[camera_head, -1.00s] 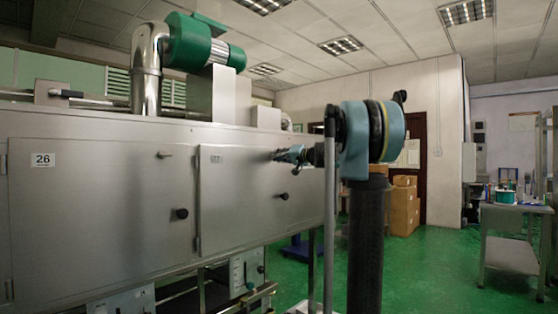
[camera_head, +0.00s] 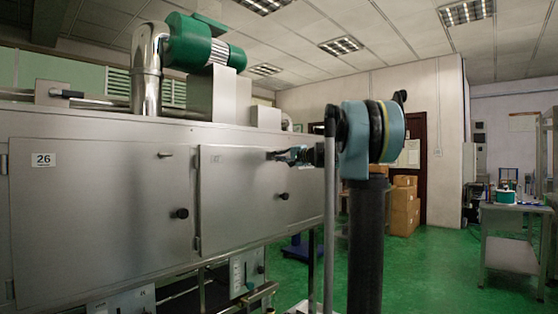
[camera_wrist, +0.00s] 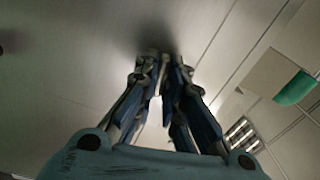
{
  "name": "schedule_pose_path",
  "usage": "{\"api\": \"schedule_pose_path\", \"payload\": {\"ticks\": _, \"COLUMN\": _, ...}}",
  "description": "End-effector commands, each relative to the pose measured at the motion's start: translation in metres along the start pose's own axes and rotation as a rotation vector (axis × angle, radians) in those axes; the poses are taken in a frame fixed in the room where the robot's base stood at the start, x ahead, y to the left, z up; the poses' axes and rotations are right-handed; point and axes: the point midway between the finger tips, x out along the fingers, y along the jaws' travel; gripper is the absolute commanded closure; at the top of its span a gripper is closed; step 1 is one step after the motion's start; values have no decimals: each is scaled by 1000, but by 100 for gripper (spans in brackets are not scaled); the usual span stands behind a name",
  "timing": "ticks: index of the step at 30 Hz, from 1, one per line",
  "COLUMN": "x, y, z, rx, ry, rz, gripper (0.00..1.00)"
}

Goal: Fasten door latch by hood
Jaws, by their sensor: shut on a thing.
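The right-hand steel door (camera_head: 240,205) of the long hood lies in line with the hood front and looks shut. Its latch (camera_head: 271,154) is at the upper right of the door, mostly covered by my gripper (camera_head: 283,155). My gripper is shut on the latch; in the wrist view its fingers (camera_wrist: 160,62) come together against the steel face, with a dark blurred patch at the tips. The exact grip is hidden. A black round knob (camera_head: 284,196) sits lower on the same door.
The left door (camera_head: 95,210), marked 26, has its own small latch (camera_head: 165,155) and black knob (camera_head: 181,213). A green motor (camera_head: 200,45) stands on the hood. A metal table (camera_head: 505,215) is at the right, cartons (camera_head: 403,205) behind. Green floor between is clear.

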Motion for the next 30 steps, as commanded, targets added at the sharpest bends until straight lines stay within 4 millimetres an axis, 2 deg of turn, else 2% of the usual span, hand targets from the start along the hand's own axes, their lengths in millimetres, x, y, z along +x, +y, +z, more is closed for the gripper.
{"api": "schedule_pose_path", "payload": {"ticks": 12, "x": -1, "y": 2, "z": -1, "rx": 180, "ry": 4, "rz": 3, "gripper": 100}}
{"api": "schedule_pose_path", "payload": {"ticks": 28, "x": -1, "y": 3, "z": -2, "rx": 203, "ry": 4, "rz": 4, "gripper": 100}}
{"api": "schedule_pose_path", "payload": {"ticks": 29, "x": -1, "y": 3, "z": -2, "rx": 203, "ry": 4, "rz": 4, "gripper": 83}}
{"api": "schedule_pose_path", "payload": {"ticks": 30, "x": -1, "y": 3, "z": -1, "rx": 203, "ry": 4, "rz": 4, "gripper": 74}}
